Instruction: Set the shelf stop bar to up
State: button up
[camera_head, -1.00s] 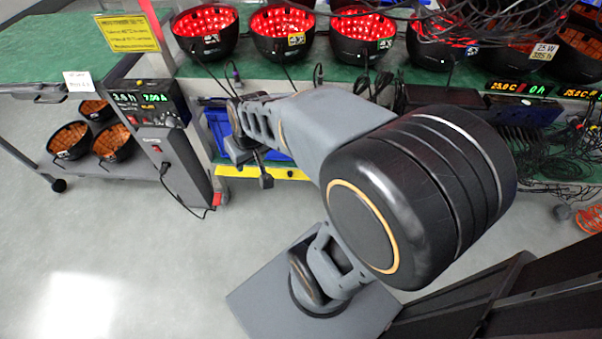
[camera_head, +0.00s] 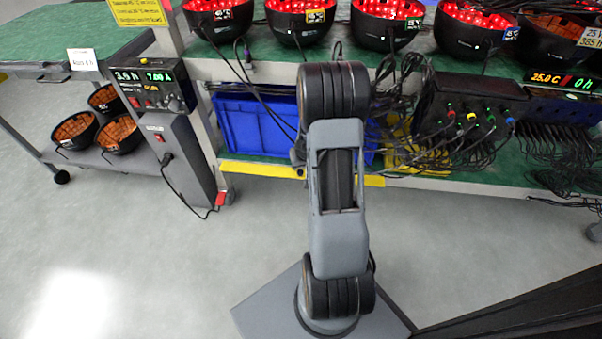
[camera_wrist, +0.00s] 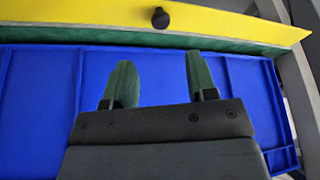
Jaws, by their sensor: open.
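The shelf stop bar is a yellow bar (camera_head: 258,170) along the front edge of the lower green shelf. My arm covers its middle in the head view. In the wrist view the yellow bar (camera_wrist: 90,12) runs across the top and carries a round black knob (camera_wrist: 160,18). My gripper (camera_wrist: 158,62) is open and empty, its two greenish fingers apart, their tips pointing toward the bar and appearing short of it in the picture. My gripper is hidden behind my arm in the head view.
A blue bin (camera_head: 250,124) stands on the lower shelf behind the bar; its blue surface (camera_wrist: 40,90) fills much of the wrist view. A dark socket box (camera_head: 470,110) with tangled cables is to the right. A grey power unit (camera_head: 178,150) stands left. The floor in front is clear.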

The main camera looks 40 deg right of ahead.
aim_at(301, 172)
jog(key=b+x, duration=0.2)
jog(key=x, duration=0.6)
jog(key=shift+b, duration=0.35)
jog(key=c, duration=0.8)
jog(key=shift+c, duration=0.6)
jog(key=shift+s, duration=0.1)
jog(key=shift+d, duration=0.1)
jog(key=o, duration=0.7)
jog(key=shift+o, duration=1.1)
